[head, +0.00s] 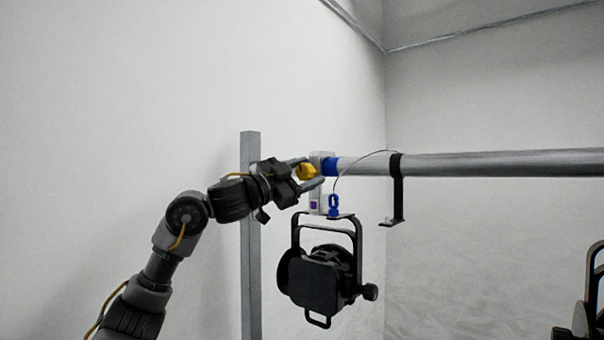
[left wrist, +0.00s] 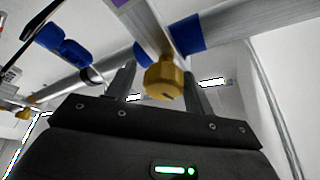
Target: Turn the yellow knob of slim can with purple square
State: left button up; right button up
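The slim can (head: 325,280) is black and hangs under the horizontal pipe in the head view. Its pale clamp (head: 317,190) carries a purple square (head: 314,204), whose edge also shows at the top of the left wrist view (left wrist: 119,3). The yellow knob (head: 307,171) sticks out of the clamp's left side. My left gripper (head: 308,173) is at the knob, its fingers apart on either side of it. In the left wrist view the knob (left wrist: 165,79) stands between the fingertips, with a visible gap to the left finger; contact on the right is unclear. My right gripper is out of view.
The grey pipe (head: 480,164) runs right from the clamp, with a blue band (head: 330,167) beside it. A black bracket (head: 397,190) and a thin cable hang near. A grey post (head: 250,240) stands behind my arm. A dark object (head: 590,305) shows at the right edge.

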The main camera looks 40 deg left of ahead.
pick_arm(q)
jog(key=shift+o, duration=0.3)
jog(key=shift+d, duration=0.1)
jog(key=shift+s+a+f+b, duration=0.15)
jog(key=shift+s+a+b, duration=0.15)
jog(key=shift+s, duration=0.1)
jog(key=b+v, duration=0.4)
jog(key=v, duration=0.6)
jog(key=shift+d+b, duration=0.15)
jog(key=shift+b, duration=0.25)
